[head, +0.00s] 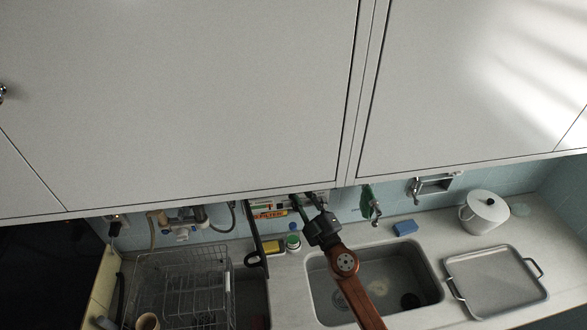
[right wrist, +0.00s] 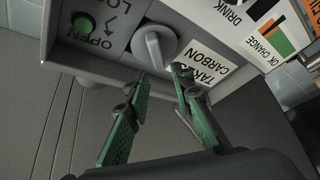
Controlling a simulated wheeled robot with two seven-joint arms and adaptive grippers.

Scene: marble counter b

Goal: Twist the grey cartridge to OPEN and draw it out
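The grey cartridge (right wrist: 155,47) shows as a round knob with a raised grip bar, set in the pale panel of a filter unit (right wrist: 190,20). OPEN and part of LOCK are printed to its left, with arrows and a green button (right wrist: 84,25). My right gripper (right wrist: 161,72) is open, its green fingertips apart near the lower end of the grip bar. I cannot tell whether they touch it. In the head view my right gripper (head: 311,204) reaches up under the cabinets, by the labelled unit (head: 268,212); the cartridge is hidden there. My left gripper is not in view.
Wall cabinets (head: 180,95) hang low over the work area. A sink (head: 415,260) lies below my right arm. A wire dish rack (head: 180,285) stands left, a grey tray (head: 495,280) and white pot (head: 484,212) right. A blue sponge (head: 405,228) lies behind the sink.

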